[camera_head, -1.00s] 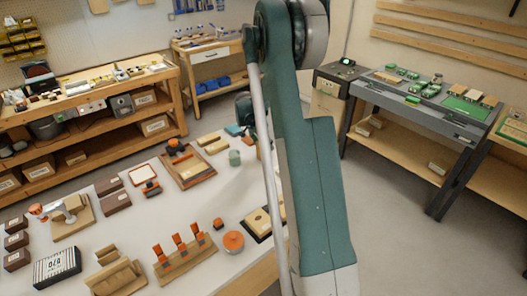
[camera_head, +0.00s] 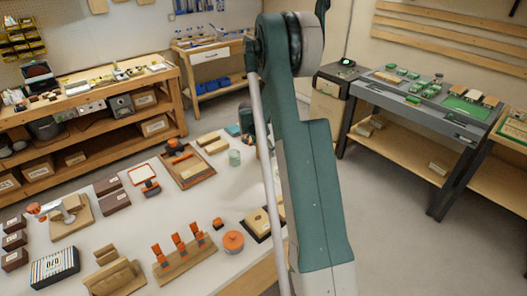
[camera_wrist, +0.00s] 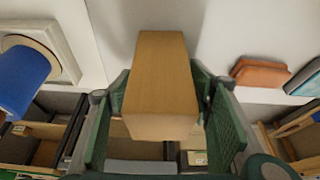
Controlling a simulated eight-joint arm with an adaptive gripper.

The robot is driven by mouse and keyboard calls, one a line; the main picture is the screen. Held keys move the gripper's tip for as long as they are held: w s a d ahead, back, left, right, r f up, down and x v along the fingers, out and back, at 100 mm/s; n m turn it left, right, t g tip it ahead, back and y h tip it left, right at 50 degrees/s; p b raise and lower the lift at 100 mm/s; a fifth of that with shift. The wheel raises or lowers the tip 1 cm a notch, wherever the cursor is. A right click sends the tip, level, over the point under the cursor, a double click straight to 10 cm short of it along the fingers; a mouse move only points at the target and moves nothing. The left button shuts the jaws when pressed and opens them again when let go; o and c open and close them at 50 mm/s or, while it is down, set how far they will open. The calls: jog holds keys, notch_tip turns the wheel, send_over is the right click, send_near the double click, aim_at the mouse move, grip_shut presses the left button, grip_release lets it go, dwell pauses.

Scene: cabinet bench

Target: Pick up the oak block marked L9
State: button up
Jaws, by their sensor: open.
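A plain oak-coloured block (camera_wrist: 160,80) stands in the middle of the wrist view, its long face and near end showing. No marking can be read on it, so I cannot tell whether it is L9. My gripper (camera_wrist: 162,108) has its two green fingers spread, one on each side of the block. The block's near end lies between them; I cannot tell whether either finger touches it. In the head view my gripper is not clearly visible behind my arm. Pale wooden blocks (camera_head: 216,146) lie on the white bench there, their labels unreadable.
In the wrist view a blue cylinder (camera_wrist: 22,78) is at left, an orange-brown block (camera_wrist: 261,73) and a teal block (camera_wrist: 305,78) at right. In the head view the white bench (camera_head: 120,228) carries a wooden tray (camera_head: 196,178), orange-handled tools (camera_head: 180,244) and dark boxes.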

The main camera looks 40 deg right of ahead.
dwell(0.5)
jog(key=c, duration=1.1)
jog(key=shift+r+p, duration=0.8)
jog(key=shift+r, duration=4.2)
